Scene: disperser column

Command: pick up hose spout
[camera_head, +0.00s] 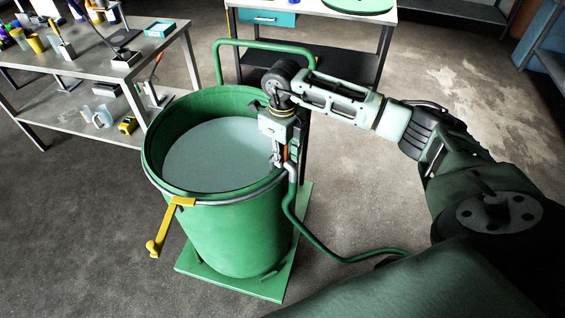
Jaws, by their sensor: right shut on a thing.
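The hose spout (292,174) is a short grey piece at the right rim of the green drum (235,230). It sits at the upper end of a green hose (291,207). My right gripper (281,162) points down over the right rim of the drum and is shut on the hose spout. The fingers and the rim hide part of the spout, and a small orange piece shows beside them. My left gripper is not in view.
The open drum holds pale grey liquid (215,158) and stands on a green base plate (225,282). A yellow lever (168,222) sticks out from its front clamp ring. The hose trails right across the floor. A cluttered workbench (160,55) stands at the left.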

